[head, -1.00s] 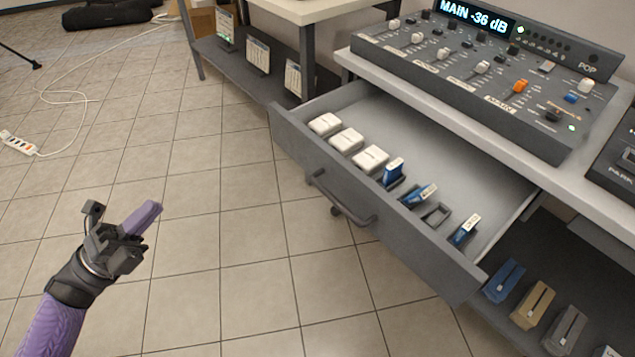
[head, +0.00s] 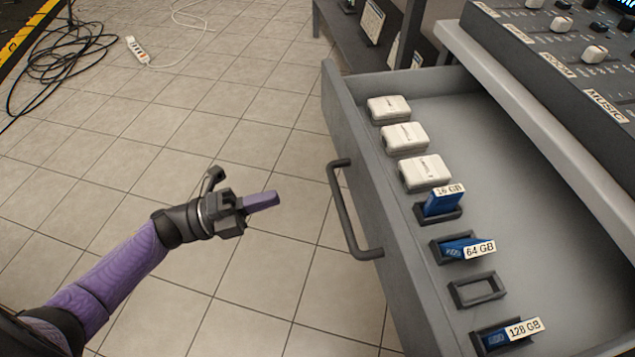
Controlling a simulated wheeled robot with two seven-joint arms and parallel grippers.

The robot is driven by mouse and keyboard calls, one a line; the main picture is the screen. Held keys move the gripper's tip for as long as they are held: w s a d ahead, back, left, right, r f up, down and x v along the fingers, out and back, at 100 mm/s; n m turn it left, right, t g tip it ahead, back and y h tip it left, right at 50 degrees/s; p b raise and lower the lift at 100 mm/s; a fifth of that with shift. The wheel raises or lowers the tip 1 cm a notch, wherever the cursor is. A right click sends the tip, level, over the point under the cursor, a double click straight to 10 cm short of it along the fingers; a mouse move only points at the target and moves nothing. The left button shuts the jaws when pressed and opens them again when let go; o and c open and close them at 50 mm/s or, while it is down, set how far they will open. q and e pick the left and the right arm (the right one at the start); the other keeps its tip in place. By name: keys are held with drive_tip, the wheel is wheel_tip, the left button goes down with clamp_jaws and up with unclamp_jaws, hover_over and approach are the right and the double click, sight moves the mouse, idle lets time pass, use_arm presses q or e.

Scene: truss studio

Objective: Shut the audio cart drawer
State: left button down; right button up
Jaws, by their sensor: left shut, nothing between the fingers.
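The grey audio cart drawer (head: 352,128) stands pulled out from under the cart top (head: 540,110) in the head view. Its dark bar handle (head: 345,215) is on the front panel, facing left. Inside lie white boxes (head: 404,138) and blue memory cards labelled 16 GB (head: 443,201), 64 GB (head: 462,248) and 128 GB (head: 508,335) in small black holders. My left gripper (head: 262,201) is shut and empty, left of the handle and apart from it, pointing right toward the drawer front. My right gripper is not in view.
A mixing console (head: 560,50) sits on the cart top. A dark shelf unit (head: 375,30) stands behind the drawer. Black cables (head: 62,65) and a white power strip (head: 137,50) lie on the floor at the upper left. The tiled floor left of the drawer is clear.

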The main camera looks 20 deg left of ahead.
use_arm(q)
drive_tip(key=b+x, duration=0.1)
drive_tip(key=x, duration=0.7)
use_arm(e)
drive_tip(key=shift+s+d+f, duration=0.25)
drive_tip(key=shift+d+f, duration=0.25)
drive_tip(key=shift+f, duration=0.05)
use_arm(q)
drive_tip(key=shift+f, duration=0.1)
